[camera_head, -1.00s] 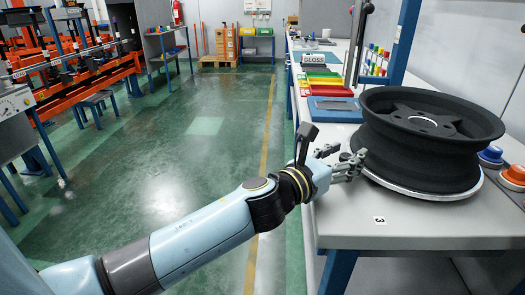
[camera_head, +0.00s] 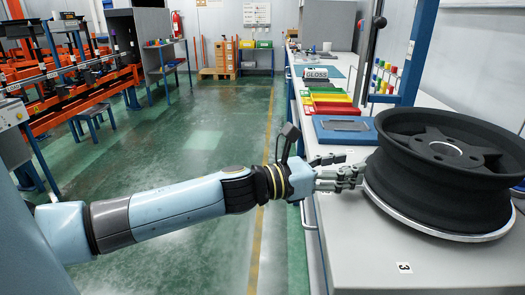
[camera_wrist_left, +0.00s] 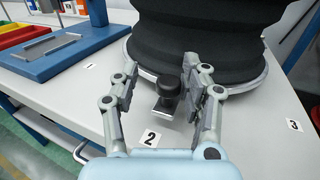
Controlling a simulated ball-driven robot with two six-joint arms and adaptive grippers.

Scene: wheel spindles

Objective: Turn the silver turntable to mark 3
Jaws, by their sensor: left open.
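The silver turntable (camera_head: 440,232) shows as a bright rim under a black wheel (camera_head: 448,175) on the bench. In the left wrist view, a black knob (camera_wrist_left: 168,88) stands on a small metal tab at the rim (camera_wrist_left: 262,82), with the tab pointing toward mark 2 (camera_wrist_left: 150,138). Mark 3 (camera_head: 404,267) is a white label nearer the front; it also shows at the right in the wrist view (camera_wrist_left: 294,125). My left gripper (camera_head: 355,174) is open beside the wheel, its fingers on either side of the knob. Contact with the knob cannot be told. My right gripper is out of view.
A blue tray (camera_head: 325,133) lies behind the gripper, and coloured bins (camera_head: 330,98) stand farther back. Another white label (camera_wrist_left: 90,66) lies left of mark 2, too small to read. A blue post (camera_head: 414,50) rises behind the wheel. The bench front by mark 3 is clear.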

